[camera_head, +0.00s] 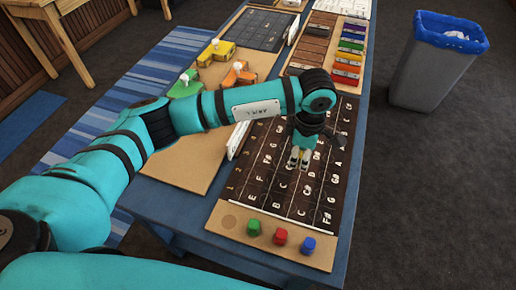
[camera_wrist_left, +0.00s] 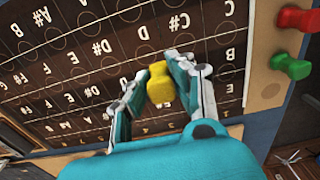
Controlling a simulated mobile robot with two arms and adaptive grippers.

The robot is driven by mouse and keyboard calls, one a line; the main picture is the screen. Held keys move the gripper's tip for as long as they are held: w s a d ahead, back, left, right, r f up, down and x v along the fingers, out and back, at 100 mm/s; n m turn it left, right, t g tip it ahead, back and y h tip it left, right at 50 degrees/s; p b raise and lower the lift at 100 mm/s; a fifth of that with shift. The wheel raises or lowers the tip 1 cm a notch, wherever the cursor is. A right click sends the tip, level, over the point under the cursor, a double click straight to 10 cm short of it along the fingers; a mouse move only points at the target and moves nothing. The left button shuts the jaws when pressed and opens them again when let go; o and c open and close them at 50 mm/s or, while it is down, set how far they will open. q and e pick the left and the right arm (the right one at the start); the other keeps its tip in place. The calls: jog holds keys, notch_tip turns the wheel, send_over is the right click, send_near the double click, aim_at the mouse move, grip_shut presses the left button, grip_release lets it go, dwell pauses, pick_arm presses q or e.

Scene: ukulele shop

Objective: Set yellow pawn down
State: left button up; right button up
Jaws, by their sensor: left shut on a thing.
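My left gripper (camera_head: 299,158) points down over the dark fretboard-style board (camera_head: 268,187) with lettered squares. In the left wrist view its two fingers (camera_wrist_left: 162,92) are closed around the yellow pawn (camera_wrist_left: 160,84). The board's letters also show in the left wrist view (camera_wrist_left: 62,75). I cannot tell whether the pawn touches the board or hangs just above it. In the head view the pawn is mostly hidden by the fingers. My right gripper is not in view.
Green (camera_head: 254,227), red (camera_head: 280,236) and blue (camera_head: 308,244) pawns stand on the board's tan near strip. Beyond are colored bars (camera_head: 347,65), yellow (camera_head: 215,51), orange and green pieces, and a dark panel (camera_head: 255,30). A grey bin (camera_head: 425,78) stands on the floor at right.

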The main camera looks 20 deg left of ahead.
pick_arm(q)
jog(key=p, duration=0.3)
send_over(257, 156)
jog(key=shift+f, duration=0.5)
notch_tip(257, 156, down, 3)
jog(key=shift+d+f+p, duration=0.1)
jog(key=shift+f+p, duration=0.1)
jog(key=shift+p, duration=0.65)
jog(key=shift+f, duration=0.1)
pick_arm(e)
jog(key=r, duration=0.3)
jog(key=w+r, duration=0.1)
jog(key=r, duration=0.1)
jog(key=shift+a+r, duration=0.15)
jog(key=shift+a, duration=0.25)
pick_arm(q)
jog(key=shift+f+b, duration=0.15)
jog(key=shift+b, duration=0.15)
jog(key=o, duration=0.9)
jog(key=shift+c, duration=0.2)
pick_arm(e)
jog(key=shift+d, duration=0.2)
